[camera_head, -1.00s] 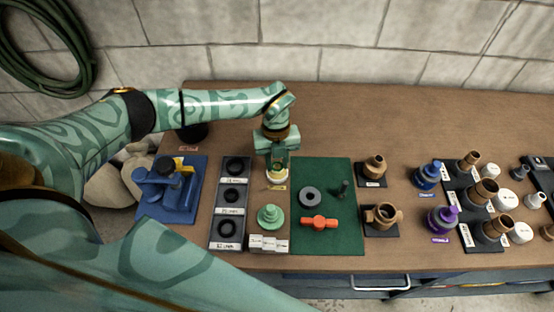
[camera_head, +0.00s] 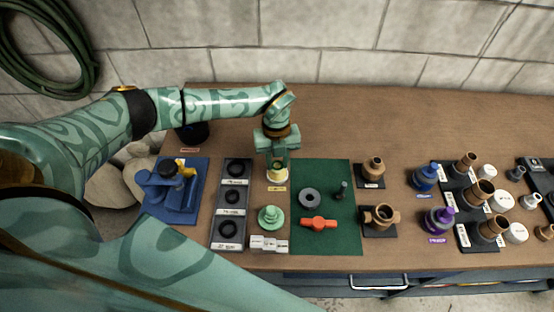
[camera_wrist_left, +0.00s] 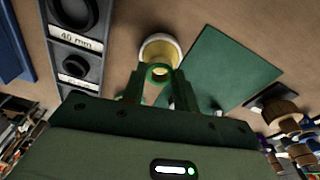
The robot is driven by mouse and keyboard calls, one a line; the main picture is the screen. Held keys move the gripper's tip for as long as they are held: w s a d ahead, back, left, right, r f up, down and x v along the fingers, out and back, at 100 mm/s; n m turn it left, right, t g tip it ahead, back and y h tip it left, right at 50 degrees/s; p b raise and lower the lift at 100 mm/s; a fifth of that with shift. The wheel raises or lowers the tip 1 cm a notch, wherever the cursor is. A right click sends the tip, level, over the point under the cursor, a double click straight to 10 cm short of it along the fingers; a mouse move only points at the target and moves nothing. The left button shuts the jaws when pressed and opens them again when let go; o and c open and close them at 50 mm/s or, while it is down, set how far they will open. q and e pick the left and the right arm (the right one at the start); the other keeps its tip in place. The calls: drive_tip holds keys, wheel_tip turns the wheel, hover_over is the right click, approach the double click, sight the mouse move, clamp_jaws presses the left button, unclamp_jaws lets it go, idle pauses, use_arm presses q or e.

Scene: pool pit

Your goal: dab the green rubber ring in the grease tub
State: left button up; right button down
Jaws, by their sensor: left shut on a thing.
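My left gripper (camera_head: 277,165) points down over the workbench, shut on the green rubber ring (camera_wrist_left: 158,73), which sits between its fingertips in the left wrist view. The grease tub (camera_wrist_left: 145,50) is a pale round cup with yellow grease inside. In that view the ring overlaps the tub's near part; I cannot tell whether it touches the grease. In the head view the tub (camera_head: 277,178) stands just below the fingertips, and the ring is too small to make out. My right gripper is not in view.
A tray of black rings (camera_head: 233,211) lies left of the tub, with a blue fixture (camera_head: 170,189) beyond it. A green mat (camera_head: 335,235) with a grey ring and an orange handle lies right. A green stepped part (camera_head: 270,217) stands in front.

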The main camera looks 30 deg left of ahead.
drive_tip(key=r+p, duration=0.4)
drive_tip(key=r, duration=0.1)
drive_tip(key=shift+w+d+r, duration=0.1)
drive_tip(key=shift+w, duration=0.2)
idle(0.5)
